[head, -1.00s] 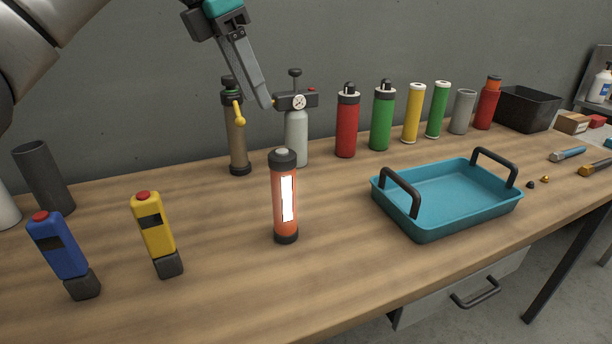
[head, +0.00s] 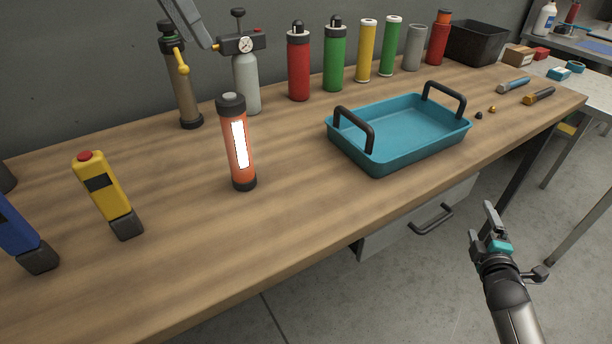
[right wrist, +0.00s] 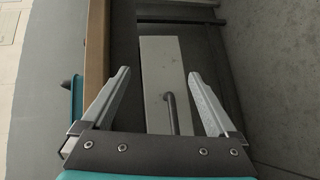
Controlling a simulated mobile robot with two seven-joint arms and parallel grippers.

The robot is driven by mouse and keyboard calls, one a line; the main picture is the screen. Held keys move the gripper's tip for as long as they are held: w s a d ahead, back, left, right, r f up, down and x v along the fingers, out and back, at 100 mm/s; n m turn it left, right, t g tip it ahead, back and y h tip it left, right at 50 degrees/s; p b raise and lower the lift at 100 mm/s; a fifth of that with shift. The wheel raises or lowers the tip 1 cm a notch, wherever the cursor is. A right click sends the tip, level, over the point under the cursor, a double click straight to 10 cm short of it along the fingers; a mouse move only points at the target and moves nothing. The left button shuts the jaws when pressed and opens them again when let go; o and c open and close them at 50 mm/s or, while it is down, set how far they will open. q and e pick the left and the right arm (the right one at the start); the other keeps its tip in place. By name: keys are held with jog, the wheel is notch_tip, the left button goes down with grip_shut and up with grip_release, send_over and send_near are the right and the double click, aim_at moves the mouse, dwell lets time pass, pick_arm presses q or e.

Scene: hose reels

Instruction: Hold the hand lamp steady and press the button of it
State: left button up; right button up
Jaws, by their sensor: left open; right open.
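The hand lamp (head: 238,150) stands upright on the workbench, an orange cylinder with a lit white panel, a black base and a black cap with a grey button (head: 230,98) on top. My left gripper (head: 190,22) is open at the top edge of the head view, above and behind the lamp, only its fingers showing. My right gripper (head: 483,220) is open and empty, off the bench's front edge, far right of the lamp. Its spread fingers show in the right wrist view (right wrist: 159,74). Neither gripper touches the lamp.
A teal tray (head: 385,162) with black handles sits right of the lamp. Yellow (head: 107,193) and blue (head: 20,232) devices with red buttons stand left. A brown cylinder (head: 183,92), a grey bottle with gauge (head: 246,84) and several coloured cylinders line the back. Bench in front is clear.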

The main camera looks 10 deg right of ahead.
notch_tip(320, 180, up, 11)
jog(key=w+d+n+t, duration=0.2)
jog(key=n+t, duration=0.1)
jog(key=w+a+r+n+t+y, duration=0.3)
jog(key=w+a+r+n+y, duration=0.1)
jog(key=a+r+n+y, duration=0.35)
jog(key=w+a+r+n+t+y, duration=0.2)
jog(key=w+a+r+n+y, duration=0.25)
jog(key=a+r+n, duration=0.4)
jog(key=n+g+y, duration=0.9)
jog(key=n+g, duration=0.1)
jog(key=n, duration=0.5)
send_near(238, 146)
jog(key=f, duration=0.2)
jog(key=w+d+f, duration=0.1)
jog(key=f, duration=0.1)
jog(key=shift+d, duration=0.1)
jog(key=shift+a, duration=0.25)
jog(key=x, duration=1.4)
jog(key=shift+w+a+r, duration=0.1)
jog(key=shift+w, duration=0.4)
